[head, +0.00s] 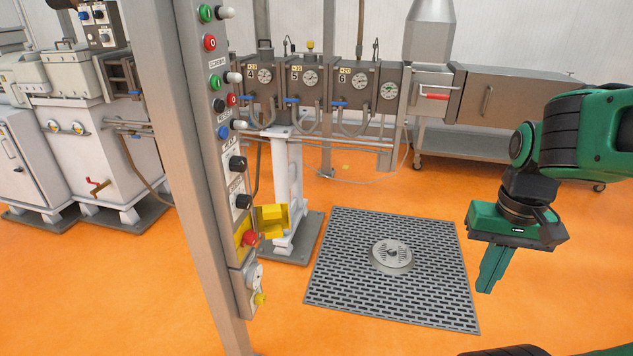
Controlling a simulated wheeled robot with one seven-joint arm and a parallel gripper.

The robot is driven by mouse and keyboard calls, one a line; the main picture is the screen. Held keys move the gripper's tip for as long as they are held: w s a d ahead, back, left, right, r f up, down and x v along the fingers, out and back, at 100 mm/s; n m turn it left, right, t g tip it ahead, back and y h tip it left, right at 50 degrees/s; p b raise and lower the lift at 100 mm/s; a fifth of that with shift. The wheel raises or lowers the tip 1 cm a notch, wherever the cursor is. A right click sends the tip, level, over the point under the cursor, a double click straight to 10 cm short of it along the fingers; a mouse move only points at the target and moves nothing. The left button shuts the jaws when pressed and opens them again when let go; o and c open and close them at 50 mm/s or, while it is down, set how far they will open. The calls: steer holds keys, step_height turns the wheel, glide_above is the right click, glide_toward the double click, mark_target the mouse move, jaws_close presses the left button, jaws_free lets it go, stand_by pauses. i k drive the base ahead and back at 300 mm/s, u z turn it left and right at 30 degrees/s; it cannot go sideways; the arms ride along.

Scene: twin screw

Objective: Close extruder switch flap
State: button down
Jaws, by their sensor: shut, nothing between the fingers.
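The yellow switch flap (272,221) is on the lower part of the grey control column. It stands out to the right of the panel, swung open. A red round button (250,238) on a yellow plate shows uncovered beside it. My green gripper (485,290) hangs at the right, pointing down, with its fingers together and empty. It is well apart from the flap, over the orange floor to the right of the floor grate.
The control column (180,150) carries several buttons and knobs above the flap. A dark floor grate (345,290) with a round drain (391,255) lies between column and gripper. Machines with gauges (310,78) and a metal trolley (480,140) stand behind. The space between gripper and flap looks clear.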

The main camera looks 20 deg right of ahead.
mark_target(272, 218)
steer(key=u, duration=0.15)
steer(key=i, duration=1.3)
steer(key=u, duration=0.6)
